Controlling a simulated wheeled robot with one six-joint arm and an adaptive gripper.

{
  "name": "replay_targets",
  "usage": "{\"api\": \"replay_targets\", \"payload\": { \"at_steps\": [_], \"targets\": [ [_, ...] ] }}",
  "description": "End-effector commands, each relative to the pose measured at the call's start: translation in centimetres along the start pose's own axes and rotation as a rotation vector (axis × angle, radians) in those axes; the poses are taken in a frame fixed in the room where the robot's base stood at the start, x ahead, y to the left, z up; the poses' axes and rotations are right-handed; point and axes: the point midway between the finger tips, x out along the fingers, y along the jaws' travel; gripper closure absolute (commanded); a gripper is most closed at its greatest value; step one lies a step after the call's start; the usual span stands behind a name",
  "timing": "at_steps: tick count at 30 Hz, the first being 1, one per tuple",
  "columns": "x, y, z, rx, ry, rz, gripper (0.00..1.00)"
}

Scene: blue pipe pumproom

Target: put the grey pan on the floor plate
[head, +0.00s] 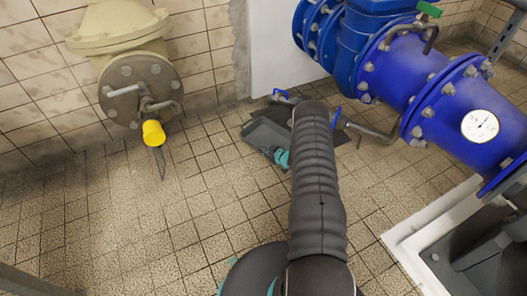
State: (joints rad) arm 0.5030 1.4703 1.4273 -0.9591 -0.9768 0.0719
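A grey pan (266,136), seen as a flat-sided grey shape, is on or just above the floor near the wall, left of my arm. A dark, thin floor plate (341,136) lies flat on the tiles; its edge shows right of my arm, and my arm covers its middle. My gripper (266,151) is small and dark beside the pan's near side, next to my teal wrist part. Its fingers are too small and partly hidden to tell whether they are open or touch the pan.
Large blue flanged pipes (430,85) with a white gauge (479,126) stand at the right. A beige flanged valve (138,85) with a yellow cap hangs at the left wall. A white-edged pit frame (432,222) is at lower right. Open tiled floor (130,220) lies at left.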

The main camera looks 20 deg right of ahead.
Motion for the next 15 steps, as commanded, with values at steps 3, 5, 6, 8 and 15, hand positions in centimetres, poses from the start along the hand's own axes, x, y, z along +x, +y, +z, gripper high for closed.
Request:
{"api": "replay_targets", "payload": {
  "at_steps": [3,5,6,8,15],
  "targets": [
    [0.06,0.13,-0.12,-0.003,0.004,0.002,1.00],
    [0.05,0.13,-0.12,-0.003,0.004,0.001,1.00],
    [0.05,0.12,-0.12,-0.003,0.003,0.001,1.00],
    [0.08,0.10,-0.05,-0.003,0.003,0.001,1.00],
    [0.15,0.00,0.26,-0.001,0.001,0.000,0.75]
  ]
}}
